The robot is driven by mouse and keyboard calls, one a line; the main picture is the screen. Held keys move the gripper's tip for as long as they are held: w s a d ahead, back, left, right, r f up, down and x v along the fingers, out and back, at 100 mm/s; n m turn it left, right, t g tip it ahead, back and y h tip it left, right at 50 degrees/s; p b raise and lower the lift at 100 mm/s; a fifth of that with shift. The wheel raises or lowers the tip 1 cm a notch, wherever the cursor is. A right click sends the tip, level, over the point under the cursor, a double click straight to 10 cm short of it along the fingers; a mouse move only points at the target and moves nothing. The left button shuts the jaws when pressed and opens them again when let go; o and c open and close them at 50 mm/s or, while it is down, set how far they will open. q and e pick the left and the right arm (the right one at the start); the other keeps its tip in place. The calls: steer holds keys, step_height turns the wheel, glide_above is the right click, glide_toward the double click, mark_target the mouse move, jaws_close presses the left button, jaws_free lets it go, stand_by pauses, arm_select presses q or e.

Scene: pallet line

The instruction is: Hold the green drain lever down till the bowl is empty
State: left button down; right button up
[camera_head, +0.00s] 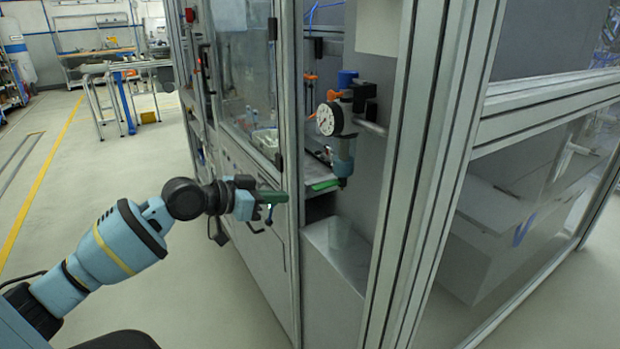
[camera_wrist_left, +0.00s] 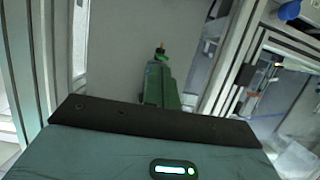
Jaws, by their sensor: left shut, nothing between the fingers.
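The green drain lever (camera_head: 323,185) sticks out to the left at the foot of the bowl (camera_head: 343,162), inside the machine frame. The bowl hangs below a unit with a round white gauge (camera_head: 328,119); its liquid level is too small to tell. My left gripper (camera_head: 280,197) is shut and empty, with green fingers. It is left of the lever and apart from it, in front of the cabinet's corner. In the left wrist view its closed fingers (camera_wrist_left: 158,82) point away from me; I cannot make out the lever there for sure. My right gripper is not in view.
An upright metal post (camera_head: 288,120) stands between my gripper and the bowl's bay. A thick profile post (camera_head: 410,170) borders the bay on the right. A grey box (camera_head: 338,245) stands below the bowl. The floor at left (camera_head: 110,160) is clear.

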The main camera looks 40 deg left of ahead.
arm_select(q)
step_height(320, 180, up, 7)
steer(key=shift+w+a+t+h, duration=0.15)
steer(key=shift+a+t+h, duration=0.15)
steer(key=shift+a, duration=0.15)
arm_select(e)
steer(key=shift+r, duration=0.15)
arm_select(q)
steer(key=p, duration=0.2)
glide_above(326, 185)
steer(key=f+v, duration=0.1)
steer(key=v, duration=0.3)
step_height(326, 185, down, 2)
step_height(326, 185, down, 5)
steer(key=shift+a+r, duration=0.1)
steer(key=shift+r, duration=0.1)
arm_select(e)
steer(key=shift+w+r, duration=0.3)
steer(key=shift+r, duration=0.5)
